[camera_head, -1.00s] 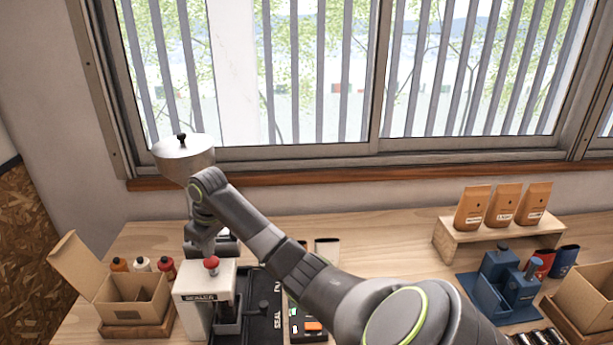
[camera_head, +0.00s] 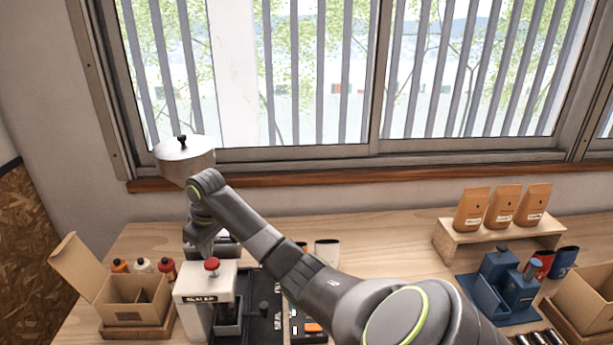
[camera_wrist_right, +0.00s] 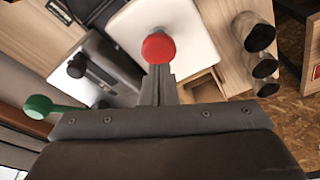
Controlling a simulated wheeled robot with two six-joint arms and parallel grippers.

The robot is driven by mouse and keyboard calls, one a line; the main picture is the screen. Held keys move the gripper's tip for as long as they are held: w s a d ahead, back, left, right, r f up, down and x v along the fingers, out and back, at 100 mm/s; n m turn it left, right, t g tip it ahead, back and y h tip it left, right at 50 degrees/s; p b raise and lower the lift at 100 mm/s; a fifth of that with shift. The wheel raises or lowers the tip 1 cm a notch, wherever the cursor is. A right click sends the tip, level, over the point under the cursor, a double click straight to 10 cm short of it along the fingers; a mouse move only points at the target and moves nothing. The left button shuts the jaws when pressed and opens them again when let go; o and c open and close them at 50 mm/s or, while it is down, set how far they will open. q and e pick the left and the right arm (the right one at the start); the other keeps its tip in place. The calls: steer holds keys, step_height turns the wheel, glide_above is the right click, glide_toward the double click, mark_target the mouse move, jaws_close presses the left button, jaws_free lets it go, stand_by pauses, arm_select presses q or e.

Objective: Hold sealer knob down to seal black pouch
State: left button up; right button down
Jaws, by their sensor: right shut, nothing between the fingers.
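The white sealer (camera_head: 206,286) stands on the counter at lower left, with a red knob (camera_head: 212,265) on top. My right gripper (camera_head: 208,250) is shut and empty, pointing down just behind the knob. In the right wrist view the red knob (camera_wrist_right: 159,47) lines up with the ends of my shut fingers (camera_wrist_right: 160,72). I cannot tell whether they touch it. A dark, upright shape (camera_head: 228,318) at the sealer's front right may be the black pouch; its details are unclear. My left gripper is out of view.
A black mat (camera_head: 262,290) lies right of the sealer. An open cardboard box (camera_head: 133,300) and small bottles (camera_head: 143,265) stand left. A metal hopper (camera_head: 185,160) rises behind. Orange pouches (camera_head: 503,206) stand on a wooden riser, with a blue device (camera_head: 497,285) in front.

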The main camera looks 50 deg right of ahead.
mark_target(210, 262)
steer(key=shift+f+b, duration=0.5)
steer(key=shift+f, duration=1.25)
steer(key=shift+s, duration=0.1)
stand_by(0.9)
step_height(210, 262, up, 2)
steer(key=shift+p, duration=0.55)
steer(key=shift+r, duration=2.1)
